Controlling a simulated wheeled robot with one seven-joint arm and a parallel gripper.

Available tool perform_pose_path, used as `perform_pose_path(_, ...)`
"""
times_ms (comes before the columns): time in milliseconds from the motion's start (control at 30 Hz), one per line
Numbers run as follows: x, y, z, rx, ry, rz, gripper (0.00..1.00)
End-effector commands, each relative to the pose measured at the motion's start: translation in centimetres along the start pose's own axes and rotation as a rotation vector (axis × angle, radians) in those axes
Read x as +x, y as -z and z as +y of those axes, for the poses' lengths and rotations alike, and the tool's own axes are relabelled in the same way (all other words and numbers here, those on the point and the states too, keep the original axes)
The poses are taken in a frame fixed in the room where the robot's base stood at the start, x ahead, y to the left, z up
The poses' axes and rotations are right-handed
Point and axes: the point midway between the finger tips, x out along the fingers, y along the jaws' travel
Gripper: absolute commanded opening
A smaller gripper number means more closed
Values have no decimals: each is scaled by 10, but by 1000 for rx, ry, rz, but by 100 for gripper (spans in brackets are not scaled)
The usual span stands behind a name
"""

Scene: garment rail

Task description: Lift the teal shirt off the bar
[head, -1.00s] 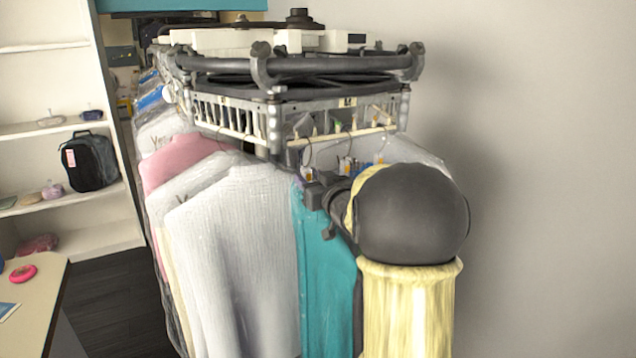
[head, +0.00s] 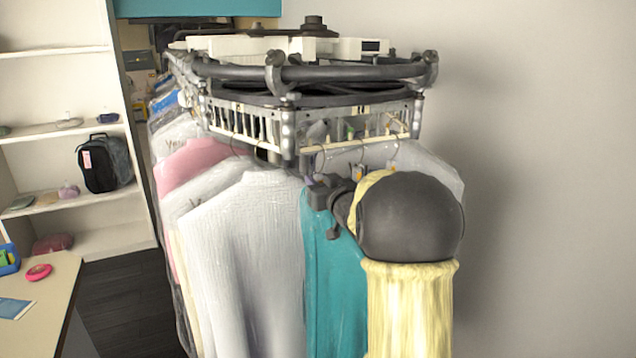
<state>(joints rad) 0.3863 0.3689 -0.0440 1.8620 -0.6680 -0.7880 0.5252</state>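The teal shirt (head: 335,275) hangs from the rail's near end, right of a white ribbed sweater. Its right side and part of its top are hidden behind my arm. The bar (head: 360,141) is the pale rod under the rail's metal frame, with hanger hooks over it. My gripper (head: 322,192) is small and dark in the head view, in front of the teal shirt's top, below the hooks. Whether it touches the shirt or hanger cannot be told. Its fingers are too small and partly hidden to show whether they are open or shut.
White sweaters (head: 245,260) and a pink garment (head: 190,165) hang close on the left. A pale garment (head: 425,165) hangs behind my arm. Shelves (head: 70,195) and a table (head: 50,295) stand at the left. Bare wall is on the right.

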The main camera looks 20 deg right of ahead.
Motion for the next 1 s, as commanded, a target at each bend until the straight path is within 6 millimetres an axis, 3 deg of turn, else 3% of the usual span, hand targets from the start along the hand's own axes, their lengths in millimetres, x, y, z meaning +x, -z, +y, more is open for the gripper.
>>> perform_pose_path(1000, 0, 26, 0, 0, 0, 2, 0)
